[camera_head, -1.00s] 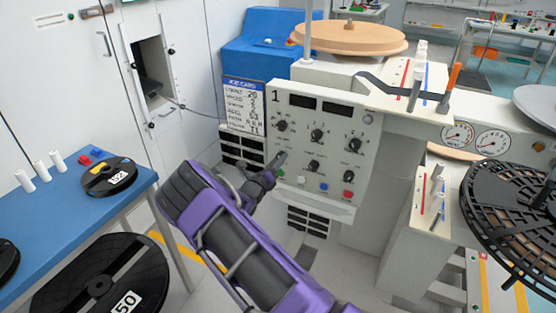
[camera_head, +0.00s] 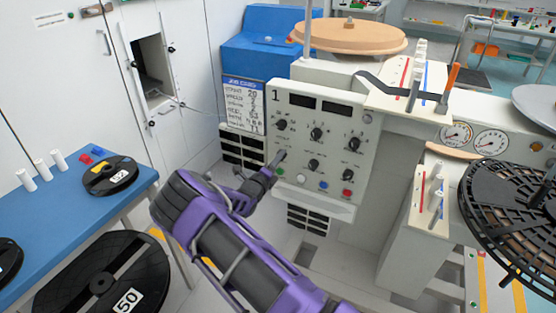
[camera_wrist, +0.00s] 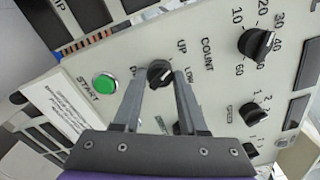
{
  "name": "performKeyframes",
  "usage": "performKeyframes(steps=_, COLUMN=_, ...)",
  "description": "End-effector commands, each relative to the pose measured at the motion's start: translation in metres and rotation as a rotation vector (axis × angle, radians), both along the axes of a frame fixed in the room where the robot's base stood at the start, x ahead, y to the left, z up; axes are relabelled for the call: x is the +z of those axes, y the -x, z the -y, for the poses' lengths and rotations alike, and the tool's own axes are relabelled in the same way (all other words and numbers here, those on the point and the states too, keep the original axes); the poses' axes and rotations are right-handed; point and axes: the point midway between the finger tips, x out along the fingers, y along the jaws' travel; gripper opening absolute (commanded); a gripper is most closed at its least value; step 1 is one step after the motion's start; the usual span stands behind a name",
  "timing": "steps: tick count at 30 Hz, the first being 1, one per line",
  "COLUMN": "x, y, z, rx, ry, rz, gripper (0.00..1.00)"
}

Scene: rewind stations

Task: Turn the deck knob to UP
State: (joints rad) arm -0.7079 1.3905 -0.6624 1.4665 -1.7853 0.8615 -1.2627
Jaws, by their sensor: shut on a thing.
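The deck knob (camera_wrist: 159,72) is a small round black knob on the pale control panel (camera_wrist: 205,85). In the wrist view it sits between the fingertips of my gripper (camera_wrist: 159,78), which is shut on it. The word UP is printed to the upper right of the knob; lettering to its left is partly hidden. A pale mark shows on the knob, but I cannot tell exactly where it points. In the head view my gripper (camera_head: 279,158) reaches the left side of the panel and hides the knob.
A green START button (camera_wrist: 105,86) lies left of the knob. A COUNT dial (camera_wrist: 257,44) and another dial (camera_wrist: 250,113) lie to its right. A blue table (camera_head: 75,205) with black reels stands at the left. A large black reel (camera_head: 510,205) is at the right.

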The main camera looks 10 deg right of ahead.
Motion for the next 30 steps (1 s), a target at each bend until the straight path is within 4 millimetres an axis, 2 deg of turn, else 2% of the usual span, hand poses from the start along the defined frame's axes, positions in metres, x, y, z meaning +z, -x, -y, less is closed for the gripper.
performKeyframes(steps=7, x=0.000, y=0.000, z=0.000, rx=0.000, ry=0.001, rz=-0.002, gripper=0.00)
performKeyframes(steps=8, x=0.000, y=0.000, z=0.000, rx=0.000, ry=0.001, rz=-0.002, gripper=0.47)
performKeyframes(steps=12, x=0.000, y=0.000, z=0.000, rx=0.000, ry=0.000, rz=-0.001, gripper=0.71)
performKeyframes(steps=23, x=0.000, y=0.003, z=-0.003, rx=0.000, ry=-0.001, rz=-0.001, gripper=0.71)
performKeyframes(steps=26, x=0.000, y=0.012, z=-0.010, rx=0.002, ry=-0.001, rz=-0.002, gripper=0.71)
performKeyframes(steps=30, x=0.001, y=0.035, z=-0.027, rx=0.003, ry=0.000, rz=-0.002, gripper=0.71)
